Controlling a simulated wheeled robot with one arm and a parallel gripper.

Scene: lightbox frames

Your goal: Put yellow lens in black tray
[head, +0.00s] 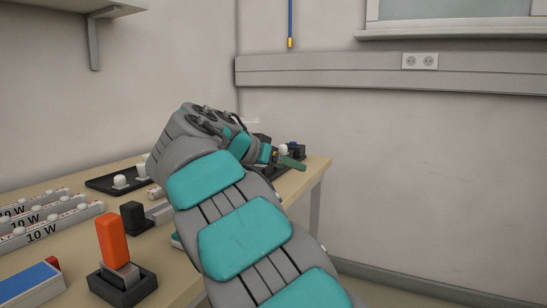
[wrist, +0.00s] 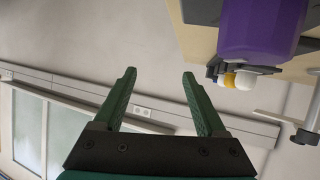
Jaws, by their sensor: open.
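My gripper (wrist: 160,73) is open and empty in the wrist view, its two green fingers apart with wall and a socket behind them. In the head view a green finger of my gripper (head: 291,164) shows at the table's far right corner, mostly hidden behind my arm. A small yellow piece (wrist: 229,80) sits between white rounded pieces at the right of the wrist view, apart from the fingers; I cannot tell if it is the yellow lens. A flat black tray (head: 103,184) lies at the back left of the table, with white rounded pieces on it.
A purple object (wrist: 262,22) is right of the fingers in the wrist view. White strips marked 10 W (head: 45,230), an orange-handled black block (head: 113,240) and a blue box (head: 28,285) occupy the table's left side. Dark items (head: 297,151) stand at the far corner.

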